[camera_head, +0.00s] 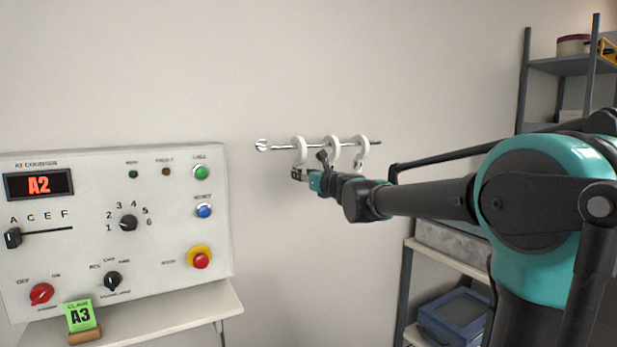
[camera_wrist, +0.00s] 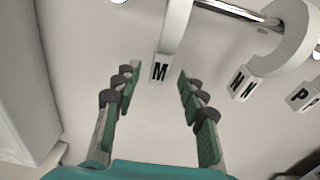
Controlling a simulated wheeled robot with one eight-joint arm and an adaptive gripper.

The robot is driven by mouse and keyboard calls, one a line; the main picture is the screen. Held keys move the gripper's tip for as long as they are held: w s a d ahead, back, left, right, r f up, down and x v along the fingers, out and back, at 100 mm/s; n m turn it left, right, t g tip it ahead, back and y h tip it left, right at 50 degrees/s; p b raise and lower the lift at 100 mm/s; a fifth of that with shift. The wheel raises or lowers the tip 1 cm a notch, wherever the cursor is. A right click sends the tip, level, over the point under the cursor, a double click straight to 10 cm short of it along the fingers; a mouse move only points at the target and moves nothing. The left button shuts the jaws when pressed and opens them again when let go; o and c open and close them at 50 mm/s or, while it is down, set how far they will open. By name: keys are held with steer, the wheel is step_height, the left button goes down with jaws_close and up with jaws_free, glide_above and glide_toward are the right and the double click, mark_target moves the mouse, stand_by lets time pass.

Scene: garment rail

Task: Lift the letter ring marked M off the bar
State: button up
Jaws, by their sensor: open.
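The M letter ring (camera_wrist: 161,69) hangs from the metal bar (camera_wrist: 232,13) in the wrist view, a pale hook with a tag reading M. The tag sits between and just ahead of the two fingers of my gripper (camera_wrist: 157,85), which are spread open with a gap on each side. In the head view the M ring (camera_head: 298,149) is the leftmost of three on the bar (camera_head: 318,146), and my gripper (camera_head: 297,174) is at its lower end. The exact contact there is too small to tell.
To the right on the bar hang a ring marked N (camera_wrist: 241,82) and one marked P (camera_wrist: 302,97). A white control panel (camera_head: 120,240) stands to the left, above a small shelf (camera_head: 190,310). Shelving (camera_head: 522,90) stands at the right. The wall behind is bare.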

mark_target(296, 162)
steer(key=shift+x, duration=2.95)
jaws_close()
steer(key=shift+r, duration=0.1)
steer(key=shift+r, duration=1.4)
steer(key=shift+v, duration=3.55)
